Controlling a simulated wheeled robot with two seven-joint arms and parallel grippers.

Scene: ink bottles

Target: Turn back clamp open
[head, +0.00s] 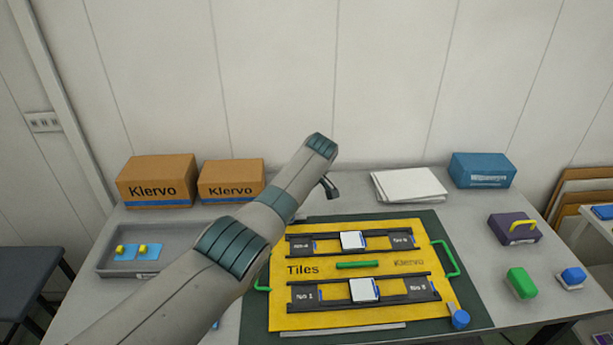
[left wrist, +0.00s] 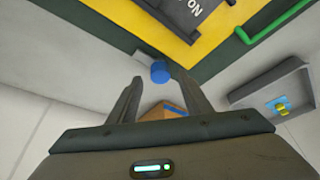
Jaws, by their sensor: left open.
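The yellow board (head: 374,262) labelled "Tiles" lies on a dark green mat, with black rails, dark tiles and green handles. The back clamp's blue knob (left wrist: 160,72) shows in the left wrist view, beside the board's edge; my arm hides that corner in the head view. My left gripper (left wrist: 156,78) is open, its two fingers pointing toward the blue knob, one to either side of it in the picture. I cannot tell how far away the knob is. In the head view my left gripper (head: 329,188) is mostly hidden behind my arm. Another blue-knobbed clamp (head: 460,318) sits at the board's front right corner.
A grey tray (head: 103,262) with light-blue and yellow pieces is at left. Two cardboard boxes (head: 157,180) stand behind it. White paper (head: 408,184), a blue box (head: 482,170), a purple block (head: 514,229) and green and blue blocks (head: 521,282) are at back and right.

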